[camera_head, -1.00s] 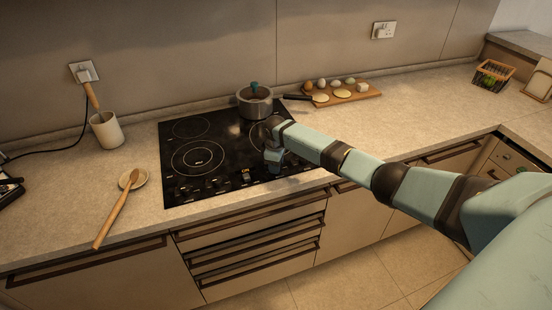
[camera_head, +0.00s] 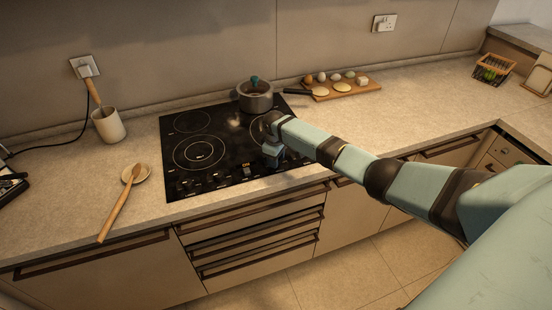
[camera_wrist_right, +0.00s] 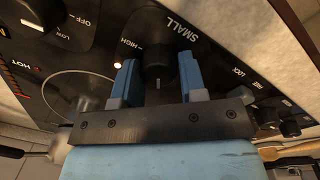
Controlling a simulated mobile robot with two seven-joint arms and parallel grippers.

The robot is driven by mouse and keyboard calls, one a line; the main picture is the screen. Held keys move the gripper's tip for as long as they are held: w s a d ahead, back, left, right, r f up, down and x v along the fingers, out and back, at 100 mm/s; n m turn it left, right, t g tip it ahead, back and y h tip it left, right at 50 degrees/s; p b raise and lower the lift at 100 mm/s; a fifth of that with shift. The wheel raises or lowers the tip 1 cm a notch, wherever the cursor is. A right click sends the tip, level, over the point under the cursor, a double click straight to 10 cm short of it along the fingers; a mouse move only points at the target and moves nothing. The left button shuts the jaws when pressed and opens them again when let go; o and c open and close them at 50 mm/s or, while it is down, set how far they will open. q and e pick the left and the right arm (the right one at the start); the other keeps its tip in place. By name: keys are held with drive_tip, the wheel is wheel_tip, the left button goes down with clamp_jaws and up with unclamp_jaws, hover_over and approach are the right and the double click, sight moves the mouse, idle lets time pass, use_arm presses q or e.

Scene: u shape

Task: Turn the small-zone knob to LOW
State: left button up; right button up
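The black small-zone knob (camera_wrist_right: 158,62) is on the black hob's control panel, beside the word SMALL, in the right wrist view. The word HIGH and a lit orange dot are to its left. My right gripper (camera_wrist_right: 160,78) has its two blue fingers on either side of the knob, with narrow gaps visible; it is open around the knob. In the head view my right gripper (camera_head: 272,158) is low over the right front of the hob (camera_head: 222,143), and the knob cannot be made out there. My left gripper is not in view.
Another knob (camera_wrist_right: 38,14), marked OFF and LOW, is at the wrist view's upper left. A lidded pot (camera_head: 256,98) stands at the hob's back. A board (camera_head: 345,90) with food is behind right. A wooden spoon (camera_head: 122,204) and a utensil pot (camera_head: 108,126) are left.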

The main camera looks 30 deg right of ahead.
drive_tip(key=o, duration=0.3)
wheel_tip(320, 180, up, 14)
drive_tip(key=b, duration=0.1)
drive_tip(key=shift+s+a, duration=0.2)
drive_tip(key=shift+a, duration=0.1)
idle(0.4)
